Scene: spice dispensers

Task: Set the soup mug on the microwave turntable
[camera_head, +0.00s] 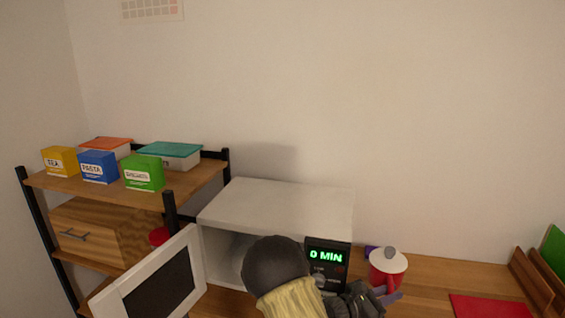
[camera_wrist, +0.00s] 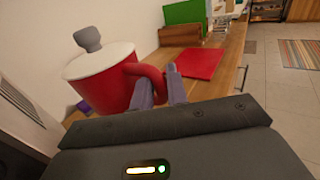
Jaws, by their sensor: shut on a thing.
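The soup mug (camera_head: 384,276) is red with a white lid and a grey knob. It is to the right of the microwave in the head view and fills the upper left of the wrist view (camera_wrist: 100,85). My gripper (camera_wrist: 160,86) is shut on the mug's red handle. The mug looks upright; I cannot tell whether its base touches the counter. The white microwave (camera_head: 290,203) has its door (camera_head: 160,285) swung open to the left, and its display reads 0 MIN. My arm hides part of its opening, and I cannot see the turntable.
A shelf at left (camera_head: 190,184) holds a yellow, a blue and a green box and lidded containers. A red mat (camera_head: 490,306) lies on the wooden counter (camera_head: 440,275) at right, near a wooden rack (camera_head: 532,280). A small purple thing (camera_wrist: 83,106) is behind the mug.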

